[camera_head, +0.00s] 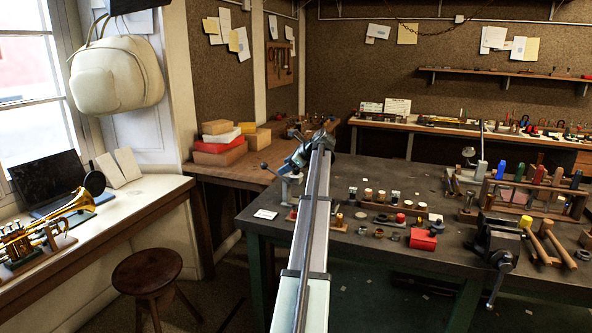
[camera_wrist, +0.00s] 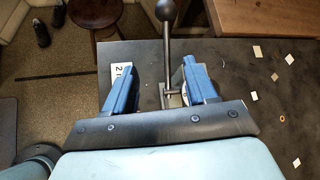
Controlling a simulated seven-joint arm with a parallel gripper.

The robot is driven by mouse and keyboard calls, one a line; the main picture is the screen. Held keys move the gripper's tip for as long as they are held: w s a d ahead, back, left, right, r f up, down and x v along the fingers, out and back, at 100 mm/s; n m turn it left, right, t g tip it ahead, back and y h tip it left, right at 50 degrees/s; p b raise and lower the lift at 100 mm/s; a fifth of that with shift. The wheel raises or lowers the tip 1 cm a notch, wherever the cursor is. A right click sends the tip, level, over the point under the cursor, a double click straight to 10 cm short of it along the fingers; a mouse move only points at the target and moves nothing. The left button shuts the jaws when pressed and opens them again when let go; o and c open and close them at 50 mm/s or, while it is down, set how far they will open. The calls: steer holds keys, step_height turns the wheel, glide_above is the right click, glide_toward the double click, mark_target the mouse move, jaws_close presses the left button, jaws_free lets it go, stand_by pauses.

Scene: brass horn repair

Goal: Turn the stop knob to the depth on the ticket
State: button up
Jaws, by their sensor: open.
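My gripper (camera_wrist: 157,65) is open, with its blue fingers on either side of a small bench device. The device's lever (camera_wrist: 167,50) rises between the fingers to a dark ball end; the ball also shows in the head view (camera_head: 264,166). A metal base (camera_wrist: 173,98) shows low between the fingers. I cannot clearly pick out the stop knob; fingers and palm hide part of the device. A white ticket (camera_wrist: 121,73) with dark figures lies behind the left finger, which partly covers it; I cannot read it fully. A white card (camera_head: 265,214) lies on the bench in the head view.
The dark workbench (camera_head: 400,255) carries several small pots, a red box (camera_head: 423,240), a vise (camera_head: 495,240) and wooden-handled mallets (camera_head: 548,242), all right of my arm. A round stool (camera_head: 148,270) stands left of the bench.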

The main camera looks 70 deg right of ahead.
steer(key=s+d+r+m+t, duration=0.1)
steer(key=s+d+m+t, duration=0.3)
steer(key=s, duration=0.9)
steer(key=shift+g+h, duration=0.4)
steer(key=shift+h, duration=0.1)
steer(key=x, duration=1.4)
steer(key=shift+s+d, duration=0.1)
steer(key=shift+d, duration=0.2)
steer(key=c, duration=1)
steer(key=shift+o, duration=0.2)
steer(key=shift+d+y, duration=0.1)
steer(key=shift+y, duration=0.2)
